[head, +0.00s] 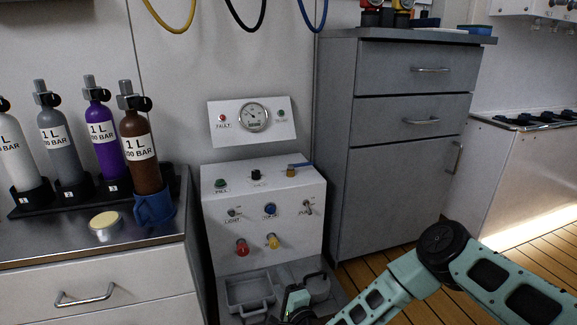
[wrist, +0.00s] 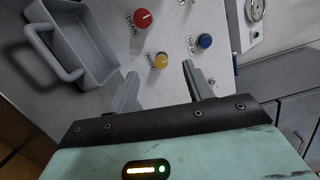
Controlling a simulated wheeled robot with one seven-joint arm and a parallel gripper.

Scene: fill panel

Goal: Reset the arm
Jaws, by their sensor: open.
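My gripper shows in the wrist view (wrist: 160,85) with its two grey fingers apart and nothing between them. The fingertips point at the white fill panel (wrist: 172,105), with the yellow knob (wrist: 160,60) and the blue knob (wrist: 205,41) beyond them. In the head view my teal arm (head: 440,255) reaches in from the lower right. My gripper sits low in front of the panel there, near the grey trays, and its fingers are hard to make out. The panel front (head: 310,240) carries a red knob (head: 242,247) and a yellow knob (head: 273,241).
Several gas bottles, one brown (head: 142,155), stand on the left counter (head: 120,240), the brown one in a blue holder (head: 154,208). A grey cabinet (head: 390,180) stands right of the panel. Wooden floor (head: 375,270) is open at the lower right.

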